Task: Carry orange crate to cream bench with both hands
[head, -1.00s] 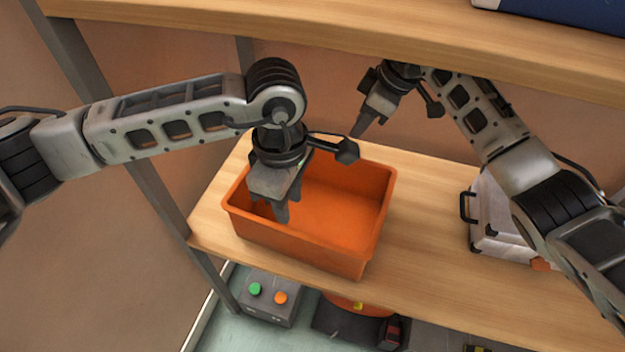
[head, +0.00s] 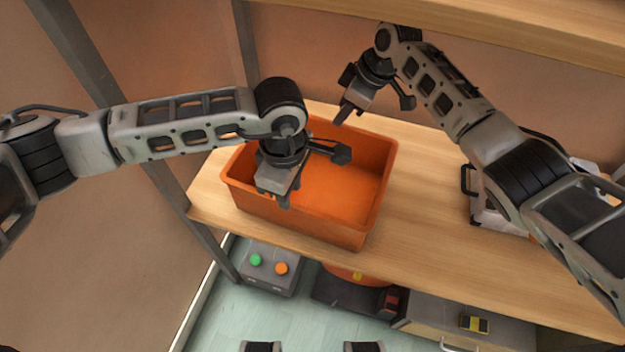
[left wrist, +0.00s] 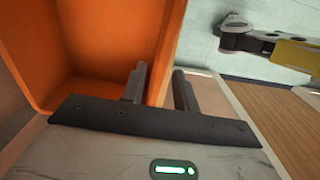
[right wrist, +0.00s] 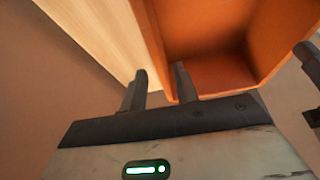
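The orange crate (head: 345,185) stands on the wooden shelf in the head view, upright; its inside looks empty where I can see. My left gripper (head: 284,203) is at the crate's near rim. In the left wrist view, the left fingers (left wrist: 160,88) stand on either side of the crate wall (left wrist: 100,40), with a gap showing. My right gripper (head: 342,117) is at the crate's far rim. No cream bench is identifiable.
A pale case (head: 490,215) with a dark handle stands right of the crate, partly behind my right arm. An upper shelf (head: 520,45) overhangs the back. A grey metal post (head: 150,165) stands at left. Below are a grey button box (head: 268,268) and a drawer unit (head: 450,325).

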